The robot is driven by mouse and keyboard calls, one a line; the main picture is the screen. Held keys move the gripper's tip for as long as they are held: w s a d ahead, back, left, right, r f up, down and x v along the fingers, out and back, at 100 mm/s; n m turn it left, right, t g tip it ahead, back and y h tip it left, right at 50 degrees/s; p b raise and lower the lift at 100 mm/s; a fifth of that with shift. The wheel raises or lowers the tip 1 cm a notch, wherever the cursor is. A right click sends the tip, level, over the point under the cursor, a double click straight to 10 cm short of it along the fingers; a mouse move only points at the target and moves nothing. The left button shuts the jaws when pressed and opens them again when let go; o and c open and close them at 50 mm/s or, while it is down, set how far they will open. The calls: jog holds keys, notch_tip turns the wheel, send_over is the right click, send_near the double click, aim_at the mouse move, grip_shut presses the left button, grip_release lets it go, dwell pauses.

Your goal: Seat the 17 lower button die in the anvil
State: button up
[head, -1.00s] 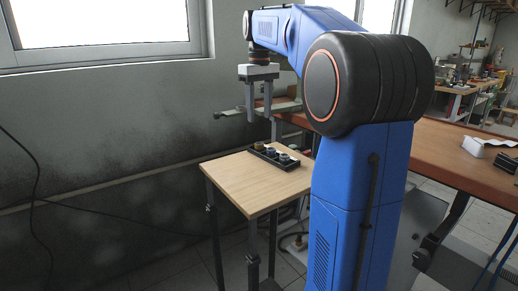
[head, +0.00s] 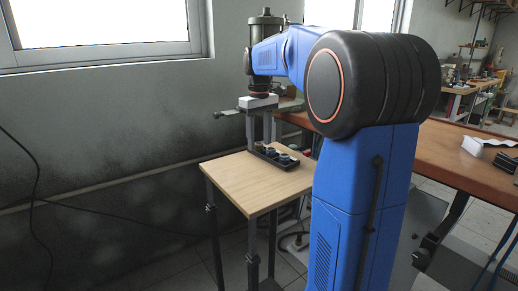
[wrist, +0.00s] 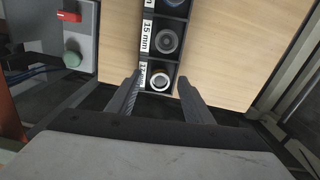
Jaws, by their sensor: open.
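A black die tray (head: 262,158) lies on the small wooden table, with several round dies in a row of compartments. In the wrist view the tray (wrist: 176,49) shows a label reading 15 mm beside a dark ringed die (wrist: 166,41). The compartment nearest me holds a light-rimmed die (wrist: 160,83); its label is partly covered and looks like 17 mm. My gripper (head: 260,143) is open and points down at the tray. In the wrist view its fingers (wrist: 159,78) stand on either side of the nearest die, apart from it. I cannot make out the anvil.
The small wooden table (head: 245,190) is clear in front of the tray. A press with an olive cylinder (head: 265,28) stands behind my arm. A grey panel with a red block (wrist: 68,16) and a green button (wrist: 72,59) is at the left. A brown workbench (head: 465,170) stands right.

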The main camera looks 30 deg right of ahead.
jog(key=shift+c, duration=0.4)
grip_shut()
jog(key=shift+r, duration=0.15)
